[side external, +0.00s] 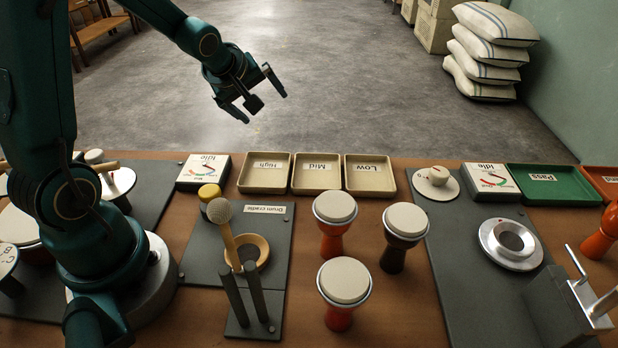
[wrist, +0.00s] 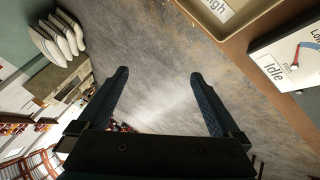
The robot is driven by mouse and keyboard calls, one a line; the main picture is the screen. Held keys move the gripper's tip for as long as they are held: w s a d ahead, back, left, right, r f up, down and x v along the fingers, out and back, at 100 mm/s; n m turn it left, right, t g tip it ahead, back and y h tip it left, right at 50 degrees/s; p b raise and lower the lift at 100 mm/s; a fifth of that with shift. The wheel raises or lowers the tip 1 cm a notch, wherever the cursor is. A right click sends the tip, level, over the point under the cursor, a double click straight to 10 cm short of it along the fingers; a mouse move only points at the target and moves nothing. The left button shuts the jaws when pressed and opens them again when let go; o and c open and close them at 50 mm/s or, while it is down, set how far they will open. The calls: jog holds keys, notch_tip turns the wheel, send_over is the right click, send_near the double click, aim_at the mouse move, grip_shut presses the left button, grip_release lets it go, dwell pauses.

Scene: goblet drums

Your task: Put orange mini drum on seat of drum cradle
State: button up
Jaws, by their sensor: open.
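The drum cradle is a dark grey plate (side external: 203,252) labelled "Drum cradle", with a tan ring seat (side external: 262,245). The ring looks empty; posts partly cover it. Two small goblet drums with pale heads and orange-red bodies stand upright to its right: a rear one (side external: 331,240) and a front one (side external: 339,318). Another orange drum (side external: 598,243) is cut by the right edge. I cannot tell which is the mini one. My gripper (side external: 265,108) is open and empty, high beyond the table's far edge. It also shows in the wrist view (wrist: 160,75), with only floor between its fingers.
A dark brown drum (side external: 394,258) stands right of the orange-red ones. Trays labelled High (side external: 243,186), Mid (side external: 297,187) and Low (side external: 350,188) line the far edge. Brown table is bare around the drums.

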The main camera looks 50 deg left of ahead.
aim_at(333, 229)
jog(key=w+d+r+m+t, duration=0.1)
jog(key=w+r+m+t, duration=0.3)
jog(key=r+t, duration=0.1)
jog(key=d+r+m+t+h, duration=0.2)
jog(key=d+r+m+h, duration=0.3)
jog(key=d+m+h, duration=0.35)
jog(key=s+d+m+g+h, duration=0.75)
jog(key=s+d+g, duration=0.2)
jog(key=s, duration=0.55)
jog(key=shift+n+t+h, duration=0.25)
jog(key=shift+n+h, duration=0.05)
jog(key=shift+n, duration=0.1)
jog(key=d+f, duration=0.1)
jog(key=f, duration=0.3)
jog(key=w+d+f, duration=0.1)
jog(key=d+f, duration=0.1)
jog(key=f, duration=0.3)
jog(key=w+d+f, duration=0.1)
jog(key=d+f, duration=0.1)
jog(key=f, duration=0.2)
jog(key=shift+w+d+f, duration=0.15)
jog(key=shift+w+f, duration=0.05)
jog(key=shift+f, duration=0.2)
jog(key=shift+r+x, duration=0.1)
jog(key=shift+x, duration=1.5)
jog(key=shift+r+x, duration=0.15)
jog(key=shift+x, duration=1.45)
jog(key=shift+w, duration=0.15)
